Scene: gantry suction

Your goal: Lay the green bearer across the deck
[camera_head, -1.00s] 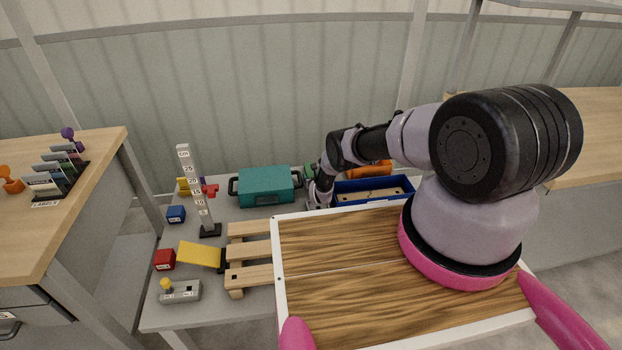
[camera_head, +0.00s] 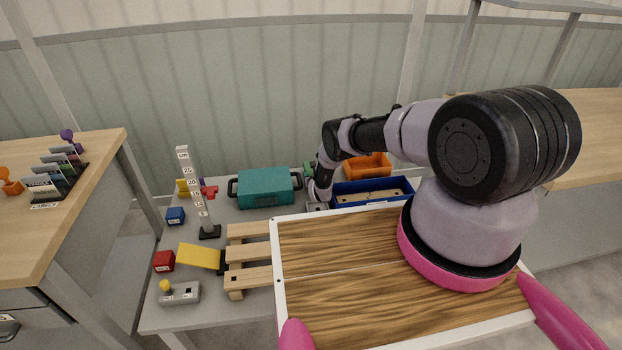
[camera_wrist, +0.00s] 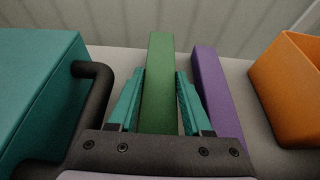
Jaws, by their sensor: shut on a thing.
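The green bearer (camera_wrist: 161,55) is a long green bar standing between the teal fingers of my gripper (camera_wrist: 160,88) in the wrist view. My gripper is shut on it. A small part of the green bearer (camera_head: 308,168) shows behind my wrist in the head view; the rest is hidden there. The slatted wooden deck (camera_head: 248,252) is on the grey table at front left of my gripper, its right end hidden by my wood-grained top. No green piece shows on its visible slats.
A purple bar (camera_wrist: 212,85) stands close right of the bearer, and an orange bin (camera_wrist: 290,90) is beyond it. A teal case (camera_head: 264,187) with black handles is at left. A blue tray (camera_head: 372,192) is at right. A height scale (camera_head: 195,195) stands behind the deck.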

